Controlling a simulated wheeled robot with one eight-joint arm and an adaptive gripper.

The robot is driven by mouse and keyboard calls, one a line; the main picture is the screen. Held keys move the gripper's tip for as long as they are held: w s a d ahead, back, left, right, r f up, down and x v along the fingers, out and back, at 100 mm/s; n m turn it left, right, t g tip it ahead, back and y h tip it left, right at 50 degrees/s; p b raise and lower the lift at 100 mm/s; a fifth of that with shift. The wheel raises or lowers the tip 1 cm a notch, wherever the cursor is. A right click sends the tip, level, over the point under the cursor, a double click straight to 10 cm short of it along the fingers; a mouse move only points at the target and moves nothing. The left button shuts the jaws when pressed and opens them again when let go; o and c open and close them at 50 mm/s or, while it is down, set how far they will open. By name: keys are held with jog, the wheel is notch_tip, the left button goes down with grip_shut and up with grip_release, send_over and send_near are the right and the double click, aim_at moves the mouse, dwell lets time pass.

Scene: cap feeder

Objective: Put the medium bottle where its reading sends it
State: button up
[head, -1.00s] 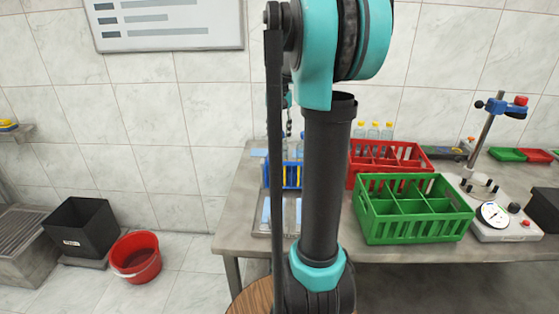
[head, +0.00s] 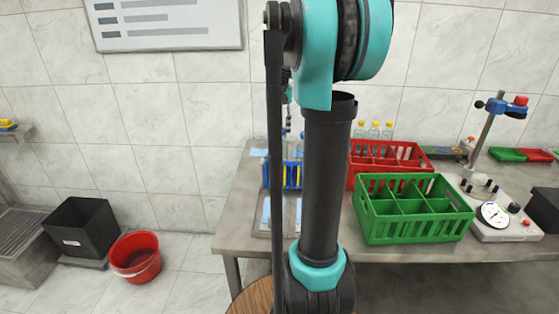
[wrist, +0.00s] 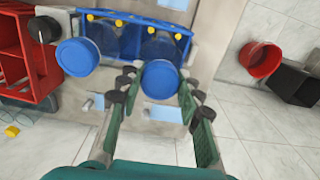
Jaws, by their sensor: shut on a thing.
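My gripper (wrist: 160,92) is shut on a blue-capped bottle (wrist: 160,77), seen from above in the wrist view, its cap between the two fingers. The cap hides most of its body, so I cannot tell its size or how high its base is. A second blue-capped bottle (wrist: 77,57) stands to its left, apart from the fingers. A blue rack (wrist: 135,40) with yellow spots lies just beyond both; it also shows in the head view (head: 291,176). There my arm hides most of the gripper and the held bottle. A dial gauge (head: 493,214) sits on the device at the right.
A green crate (head: 412,233) and a red crate (head: 425,160), both with compartments, stand on the table right of my arm. Yellow-capped bottles (head: 373,131) stand behind the red crate. A black bin (head: 75,228) and a red bucket (head: 135,258) are on the floor left.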

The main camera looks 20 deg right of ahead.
notch_tip(320, 180, up, 12)
dwell(2.4)
jog(key=shift+r, duration=0.15)
